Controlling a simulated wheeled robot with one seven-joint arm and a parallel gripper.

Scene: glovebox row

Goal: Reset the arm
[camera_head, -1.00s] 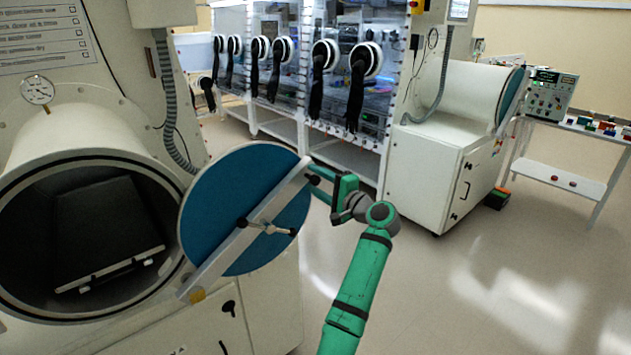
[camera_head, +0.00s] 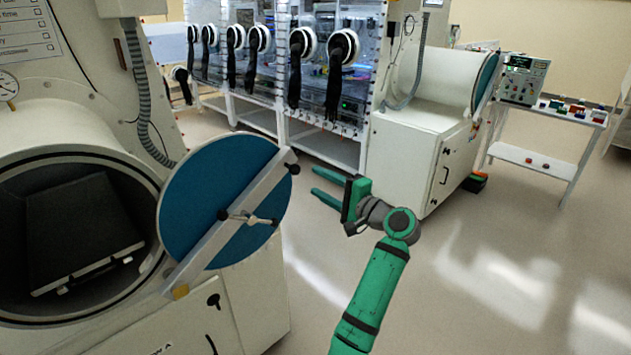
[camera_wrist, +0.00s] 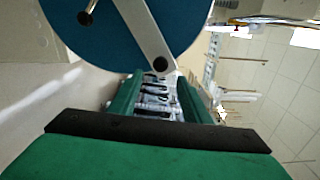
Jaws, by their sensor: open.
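My gripper (camera_head: 322,187) is open and empty in the head view, with its two green fingers pointing left toward the round blue door (camera_head: 205,190). A gap of floor shows between the fingertips and the door's edge. The door stands swung open, with a pale diagonal bar (camera_head: 232,222) and a small handle across it. In the wrist view, my green fingers (camera_wrist: 156,95) are spread apart, with nothing between them but the distant glovebox row. The blue door (camera_wrist: 125,30) and the end of its bar show just beyond them.
The open round chamber (camera_head: 75,235) at left holds a dark tray (camera_head: 82,225). Gloveboxes (camera_head: 290,75) with black gloves line the back. A white cabinet (camera_head: 410,160) and a side table (camera_head: 540,160) stand to the right. The floor at right is clear.

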